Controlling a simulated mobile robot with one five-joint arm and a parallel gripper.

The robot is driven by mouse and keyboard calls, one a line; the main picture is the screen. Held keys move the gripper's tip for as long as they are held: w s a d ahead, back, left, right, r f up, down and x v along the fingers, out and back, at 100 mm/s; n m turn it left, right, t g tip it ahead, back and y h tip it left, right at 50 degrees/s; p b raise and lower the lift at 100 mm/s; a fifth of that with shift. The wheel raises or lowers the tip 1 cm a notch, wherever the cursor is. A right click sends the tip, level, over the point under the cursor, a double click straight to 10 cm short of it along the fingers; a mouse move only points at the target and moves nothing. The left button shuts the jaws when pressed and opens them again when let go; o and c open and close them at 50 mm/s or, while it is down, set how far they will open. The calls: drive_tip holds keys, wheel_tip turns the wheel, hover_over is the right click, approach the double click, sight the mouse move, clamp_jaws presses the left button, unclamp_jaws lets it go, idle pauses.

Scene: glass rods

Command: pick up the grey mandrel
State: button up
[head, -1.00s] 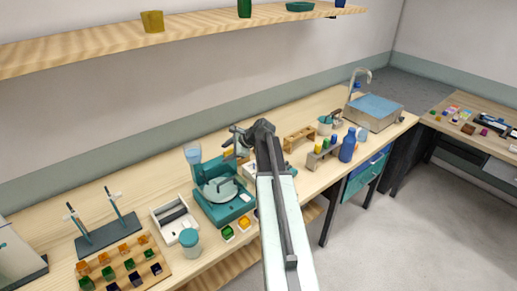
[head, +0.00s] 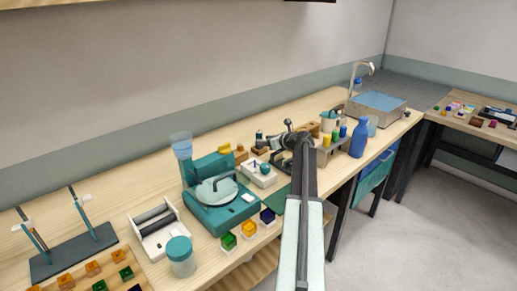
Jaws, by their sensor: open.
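I cannot make out the grey mandrel with certainty. A white cradle (head: 158,236) at the left front holds dark grey rods (head: 153,213) lying lengthwise, and I cannot tell if one is the mandrel. My arm reaches up from the bottom, right of centre. My gripper (head: 272,142) is small and dark at its far end, over the bench between the teal machine (head: 221,214) and the wooden rack. It looks open and empty, and the arm's end hides part of the bench behind it.
A teal-lidded jar (head: 180,257) stands before the cradle. A dark stand with upright rods (head: 75,252) is at the far left. Small coloured blocks (head: 249,229) line the front edge. A blue bottle (head: 358,139) and a sink (head: 376,106) are to the right.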

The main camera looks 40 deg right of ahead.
drive_tip(key=x, duration=0.2)
drive_tip(key=b+x, duration=0.1)
drive_tip(key=d+b+x, duration=0.1)
drive_tip(key=x, duration=0.1)
drive_tip(key=shift+w+f, duration=0.15)
drive_tip(key=shift+f, duration=0.2)
drive_tip(key=shift+r, duration=0.1)
clamp_jaws()
